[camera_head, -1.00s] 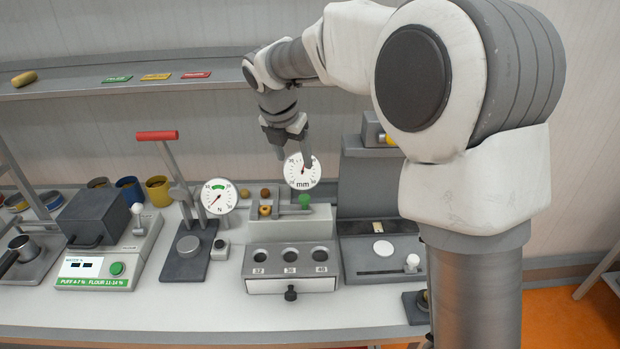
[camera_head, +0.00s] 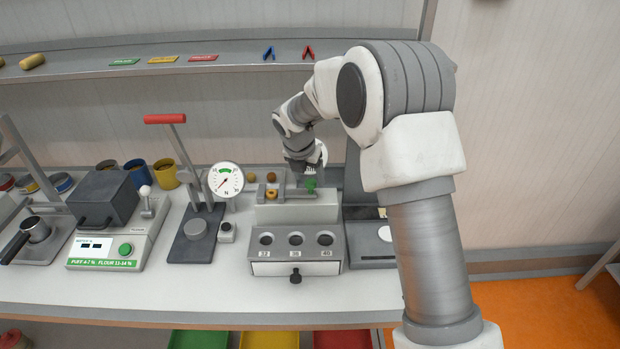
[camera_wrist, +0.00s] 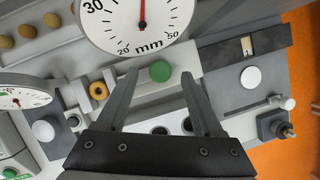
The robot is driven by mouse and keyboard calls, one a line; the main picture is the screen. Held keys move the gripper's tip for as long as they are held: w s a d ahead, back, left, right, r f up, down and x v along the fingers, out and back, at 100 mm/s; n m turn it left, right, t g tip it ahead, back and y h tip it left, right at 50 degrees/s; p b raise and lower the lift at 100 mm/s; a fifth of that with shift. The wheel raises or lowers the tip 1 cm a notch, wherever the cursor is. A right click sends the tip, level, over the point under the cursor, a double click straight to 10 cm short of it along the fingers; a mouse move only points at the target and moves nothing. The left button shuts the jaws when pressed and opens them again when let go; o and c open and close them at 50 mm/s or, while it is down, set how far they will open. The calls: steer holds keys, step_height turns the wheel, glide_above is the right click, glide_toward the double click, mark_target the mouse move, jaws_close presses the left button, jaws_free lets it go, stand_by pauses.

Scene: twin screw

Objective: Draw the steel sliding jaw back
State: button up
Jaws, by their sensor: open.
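The measuring fixture (camera_head: 290,212) stands mid-bench. Its green knob (camera_head: 311,184) sits at the right of its rail and shows in the wrist view (camera_wrist: 160,71). A steel jaw (camera_wrist: 111,80) stands on the rail between the knob and a small orange-brown ring (camera_wrist: 98,90). The ring also shows in the head view (camera_head: 271,193). The white mm dial (camera_wrist: 140,20) is behind, mostly hidden by my arm in the head view. My gripper (camera_wrist: 160,75) is open, its fingertips on either side of the knob in the wrist picture. I cannot tell whether they touch it.
A dial press (camera_head: 224,180) with a red-handled lever (camera_head: 165,119) stands left of the fixture. A drawer box (camera_head: 295,250) with three holes is in front. Another device with a white disc (camera_wrist: 251,77) is on the right. Several brown balls (camera_wrist: 28,30) lie behind.

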steer(key=shift+x, duration=0.95)
jaws_close()
steer(key=shift+r, duration=0.1)
stand_by(0.7)
